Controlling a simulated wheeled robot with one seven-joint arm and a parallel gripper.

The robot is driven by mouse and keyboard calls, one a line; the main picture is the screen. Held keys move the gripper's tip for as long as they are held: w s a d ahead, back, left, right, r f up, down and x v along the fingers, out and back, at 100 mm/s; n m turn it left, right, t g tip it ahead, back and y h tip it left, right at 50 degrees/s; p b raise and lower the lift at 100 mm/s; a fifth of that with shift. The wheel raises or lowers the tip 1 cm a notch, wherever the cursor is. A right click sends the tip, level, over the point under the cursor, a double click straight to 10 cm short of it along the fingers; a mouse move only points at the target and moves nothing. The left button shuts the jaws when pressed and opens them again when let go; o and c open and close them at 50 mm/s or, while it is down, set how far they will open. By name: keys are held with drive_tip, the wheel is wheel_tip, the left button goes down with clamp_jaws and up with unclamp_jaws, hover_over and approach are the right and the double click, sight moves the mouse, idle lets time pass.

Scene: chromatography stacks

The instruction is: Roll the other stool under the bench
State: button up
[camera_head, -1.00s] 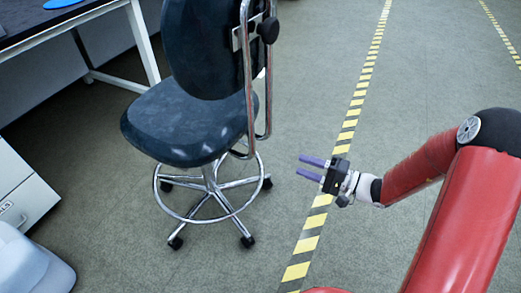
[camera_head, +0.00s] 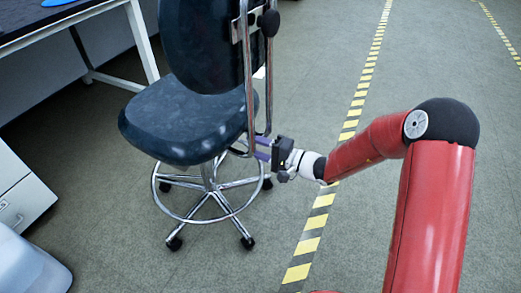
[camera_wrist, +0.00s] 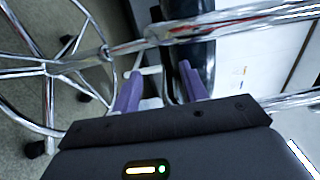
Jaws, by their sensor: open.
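A dark blue stool (camera_head: 180,120) with a backrest, chrome back frame, foot ring and castors stands left of centre in the head view. The bench (camera_head: 65,30), with a dark top and white legs, is behind it at the upper left. My gripper (camera_head: 259,149) is at the right side of the stool, beside the lower part of the chrome back frame. In the wrist view my gripper's purple fingers (camera_wrist: 158,85) are apart, with chrome tubing (camera_wrist: 215,28) crossing just beyond them. I cannot tell whether the fingers touch the tubing. The seat's far side is hidden.
A white drawer cabinet (camera_head: 22,195) stands at the left edge, with a pale rounded object (camera_head: 30,262) in front of it. Yellow and black floor tape (camera_head: 318,220) runs right of the stool. The floor to the right is clear.

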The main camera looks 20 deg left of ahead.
drive_tip(key=shift+c, duration=0.2)
clamp_jaws()
drive_tip(key=shift+f, duration=0.15)
idle(1.1)
